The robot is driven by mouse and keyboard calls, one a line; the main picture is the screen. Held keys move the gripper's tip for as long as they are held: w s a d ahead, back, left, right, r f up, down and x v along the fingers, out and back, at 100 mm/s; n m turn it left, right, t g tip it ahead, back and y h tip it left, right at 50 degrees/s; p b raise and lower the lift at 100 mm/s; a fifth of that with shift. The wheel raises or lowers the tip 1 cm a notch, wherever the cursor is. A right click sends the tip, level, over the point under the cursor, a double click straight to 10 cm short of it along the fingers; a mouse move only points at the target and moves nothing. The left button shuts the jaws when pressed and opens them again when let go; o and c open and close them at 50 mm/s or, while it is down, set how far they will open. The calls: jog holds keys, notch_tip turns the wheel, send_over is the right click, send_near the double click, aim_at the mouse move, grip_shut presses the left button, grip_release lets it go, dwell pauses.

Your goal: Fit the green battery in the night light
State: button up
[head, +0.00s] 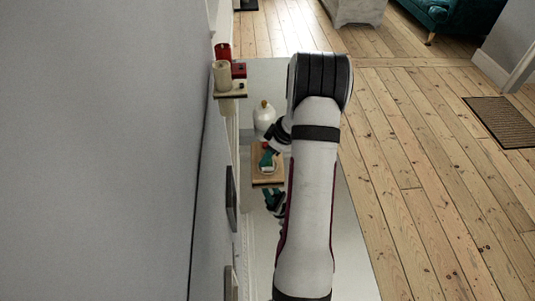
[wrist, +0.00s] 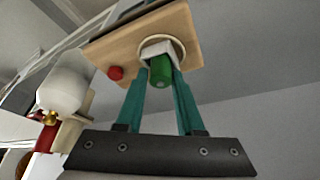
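The green battery (wrist: 160,71) shows end-on in the wrist view, between the teal fingertips of my gripper (wrist: 161,73). Both fingers appear to press on its sides. Its far end is hidden, against or inside a white holder on a round pale seat on a wooden board (wrist: 112,45). I take this board to be the night light; how deep the battery sits cannot be told. In the head view the board (head: 268,181) lies on the pale surface, with the gripper (head: 267,160) over it. The battery cannot be made out there.
A red knob (wrist: 116,73) sits on the board beside the seat. A white rounded vessel with a gold tip (wrist: 56,90) stands nearby, also in the head view (head: 264,117). Red and cream cylinders (head: 222,73) stand by the wall. The wall runs close along the left.

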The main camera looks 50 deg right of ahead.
jog(key=o, duration=0.4)
jog(key=shift+c, duration=0.2)
notch_tip(320, 180, up, 7)
jog(key=shift+f, duration=0.1)
dwell(0.7)
